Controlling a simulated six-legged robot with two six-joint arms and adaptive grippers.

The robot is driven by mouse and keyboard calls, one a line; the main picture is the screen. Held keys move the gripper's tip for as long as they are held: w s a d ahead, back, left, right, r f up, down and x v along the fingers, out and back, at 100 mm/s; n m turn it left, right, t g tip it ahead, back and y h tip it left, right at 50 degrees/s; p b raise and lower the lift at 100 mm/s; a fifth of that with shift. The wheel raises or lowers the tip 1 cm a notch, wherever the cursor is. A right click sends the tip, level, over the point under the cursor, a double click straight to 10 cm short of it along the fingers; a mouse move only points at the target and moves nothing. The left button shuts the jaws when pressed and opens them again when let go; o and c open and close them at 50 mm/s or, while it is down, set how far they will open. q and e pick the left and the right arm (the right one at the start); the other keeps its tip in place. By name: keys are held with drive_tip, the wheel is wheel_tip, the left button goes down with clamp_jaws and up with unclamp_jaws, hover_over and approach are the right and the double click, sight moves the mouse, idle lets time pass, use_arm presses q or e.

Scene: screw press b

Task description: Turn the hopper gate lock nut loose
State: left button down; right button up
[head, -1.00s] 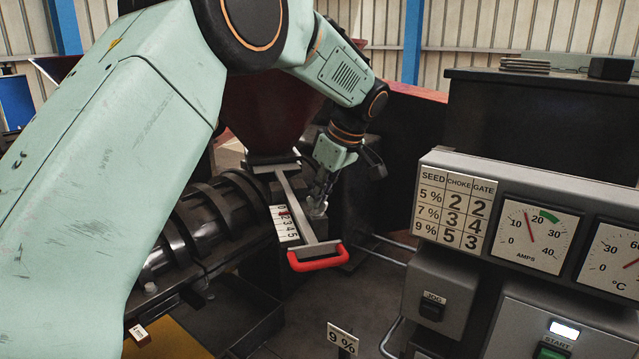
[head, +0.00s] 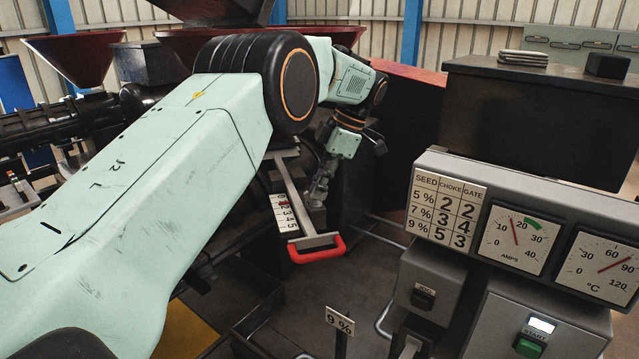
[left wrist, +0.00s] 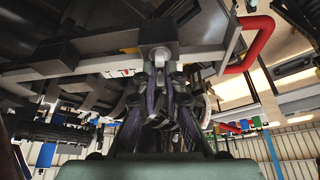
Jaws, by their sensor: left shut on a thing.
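My left gripper (head: 319,188) is beside the hopper gate (head: 295,196), a flat grey bar with a red handle (head: 317,250). In the left wrist view the gripper (left wrist: 161,78) is shut around the grey lock nut (left wrist: 160,54), below a dark block. The fingers hide part of the nut, and its turn angle cannot be told. A white scale plate (head: 284,213) numbered up to 5 lies left of the bar, with a red mark near its upper end. My right gripper is in neither view.
A grey control panel (head: 437,160) with a seed, choke and gate table and dials stands at the right. A dark cabinet (head: 540,120) is behind the panel. My left arm covers much of the press.

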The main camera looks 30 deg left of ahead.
use_arm(q)
drive_tip(key=shift+s+f+n+g, duration=0.1)
drive_tip(key=shift+f+n+g, duration=0.2)
drive_tip(key=shift+n, duration=0.2)
drive_tip(key=c, duration=1.5)
unclamp_jaws()
drive_tip(key=shift+r, duration=0.1)
drive_tip(key=shift+o, duration=0.3)
drive_tip(key=shift+a, duration=0.1)
drive_tip(key=shift+r, duration=0.15)
wheel_tip(320, 180, up, 10)
drive_tip(key=shift+f, duration=0.2)
